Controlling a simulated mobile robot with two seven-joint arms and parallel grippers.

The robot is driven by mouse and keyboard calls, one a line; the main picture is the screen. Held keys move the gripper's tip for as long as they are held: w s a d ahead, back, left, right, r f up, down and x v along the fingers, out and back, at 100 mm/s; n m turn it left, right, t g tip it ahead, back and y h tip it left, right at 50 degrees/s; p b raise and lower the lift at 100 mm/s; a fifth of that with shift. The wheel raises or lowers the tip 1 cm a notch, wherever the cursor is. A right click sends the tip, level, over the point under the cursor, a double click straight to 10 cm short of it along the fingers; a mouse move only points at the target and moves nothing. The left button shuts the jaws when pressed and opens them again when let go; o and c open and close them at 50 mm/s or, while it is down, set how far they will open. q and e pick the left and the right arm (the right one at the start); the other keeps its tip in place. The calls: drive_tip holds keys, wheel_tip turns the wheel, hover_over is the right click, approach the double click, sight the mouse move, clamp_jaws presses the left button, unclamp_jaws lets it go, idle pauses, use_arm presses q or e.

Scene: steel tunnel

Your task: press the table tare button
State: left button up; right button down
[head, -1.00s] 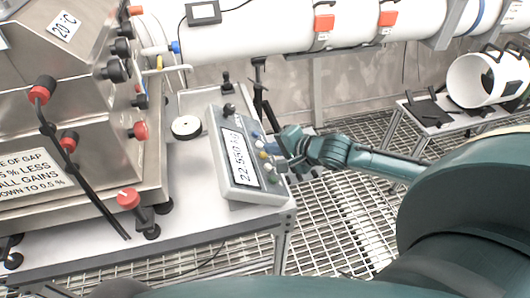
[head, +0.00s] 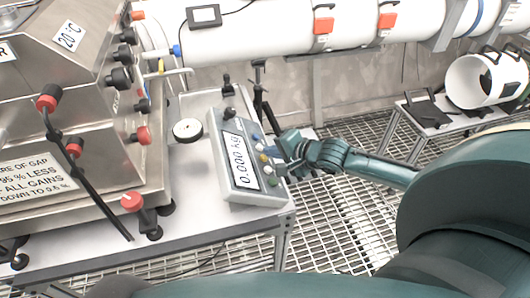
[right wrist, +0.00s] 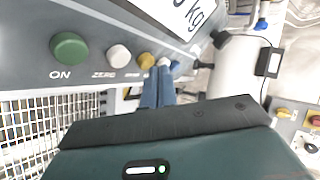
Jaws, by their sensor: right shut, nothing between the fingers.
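The scale console (head: 222,150) sits on the table's right side, its display (head: 238,159) reading 0.000 kg. Along its right edge runs a column of coloured buttons. I cannot read which is marked tare. My right gripper (head: 274,151) is shut and empty; its fingertips (right wrist: 163,64) are at the button row between yellow and blue. Contact is unclear. My left gripper is not in view.
A steel machine with red and black knobs (head: 95,140) fills the left. A round white gauge (head: 187,130) lies beside the console on the table (head: 190,210). A white pipe (head: 260,35) runs behind. Open grating floor (head: 340,235) lies right of the table.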

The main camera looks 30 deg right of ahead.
drive_tip(key=d+r+p, duration=0.3)
drive_tip(key=r, duration=0.2)
drive_tip(key=shift+s+d, duration=0.2)
drive_tip(key=shift+s, duration=0.2)
idle(0.9)
